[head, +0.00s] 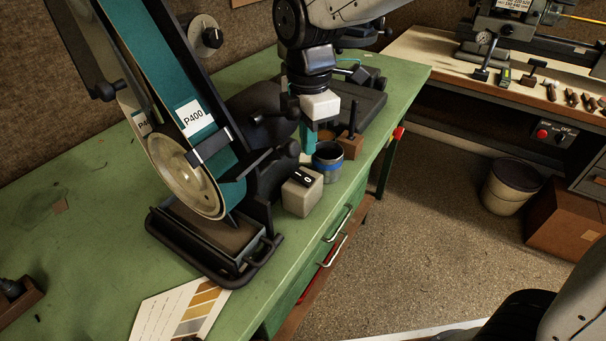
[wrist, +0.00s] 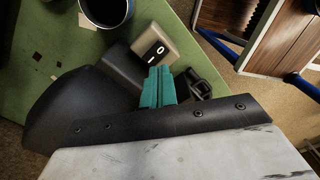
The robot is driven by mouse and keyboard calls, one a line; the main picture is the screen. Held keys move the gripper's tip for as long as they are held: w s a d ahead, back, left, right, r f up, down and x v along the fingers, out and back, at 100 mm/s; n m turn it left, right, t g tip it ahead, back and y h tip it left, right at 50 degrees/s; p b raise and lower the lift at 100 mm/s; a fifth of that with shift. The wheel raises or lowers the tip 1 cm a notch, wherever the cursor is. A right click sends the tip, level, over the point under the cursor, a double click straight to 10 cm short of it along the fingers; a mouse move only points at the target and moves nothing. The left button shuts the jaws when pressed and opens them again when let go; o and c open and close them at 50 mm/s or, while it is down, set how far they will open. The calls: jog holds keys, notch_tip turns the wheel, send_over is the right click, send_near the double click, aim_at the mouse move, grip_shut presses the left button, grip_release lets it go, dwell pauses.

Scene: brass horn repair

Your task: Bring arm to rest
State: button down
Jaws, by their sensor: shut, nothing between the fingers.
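My gripper (head: 309,150) hangs from the arm over the right-hand part of the green workbench (head: 85,205), with its teal fingers pointing down. It is beside a dark cup with a blue band (head: 328,162) and behind the grey I/O switch box (head: 302,192). In the wrist view the teal fingers (wrist: 157,88) are together and hold nothing. The switch box (wrist: 154,49) and part of the cup (wrist: 106,10) show beyond them. I cannot tell the gap between the fingertips and the bench.
A belt sander (head: 187,178) marked P400 stands left of my gripper. A small wooden block (head: 349,145) with a dark post is close on the right. A colour-striped sheet (head: 180,312) lies at the front edge. A bin (head: 510,185) and cardboard box (head: 567,222) stand on the floor.

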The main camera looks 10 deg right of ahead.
dwell(0.3)
jog(key=s+d+r+m, duration=0.2)
jog(key=s+d+m, duration=0.25)
jog(key=d, duration=0.25)
jog(key=s+d+r+m, duration=0.3)
jog(key=s+d+m, duration=0.1)
jog(key=d+m, duration=0.2)
jog(key=s+d+f+m+t, duration=0.1)
jog(key=s+d+m, duration=0.6)
jog(key=s+m, duration=0.4)
jog(key=shift+d+m, duration=0.4)
jog(key=shift+m, duration=0.05)
